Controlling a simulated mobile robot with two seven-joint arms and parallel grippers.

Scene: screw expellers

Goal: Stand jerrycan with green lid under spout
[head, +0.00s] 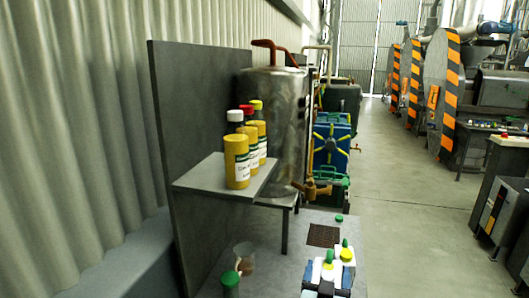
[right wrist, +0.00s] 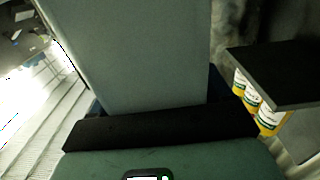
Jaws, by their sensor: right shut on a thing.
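A metal tank (head: 272,130) stands behind the shelf, with a brass spout (head: 312,188) low on its right side. Below the spout is a dark grate (head: 323,235) on the grey worktop (head: 290,228); nothing stands on the grate. My right gripper (head: 326,278) is at the worktop's near edge, shut on a pale jerrycan. Green and yellow lids crowd together there, so which lid belongs to it is hard to tell. In the right wrist view the jerrycan (right wrist: 135,50) is a large grey-green slab in my gripper. My left gripper is not in view.
Yellow bottles (head: 237,160) with red, white and yellow caps stand on a raised shelf (head: 210,178). A beaker (head: 243,257) and a dark container with a green lid (head: 230,280) are at the near left.

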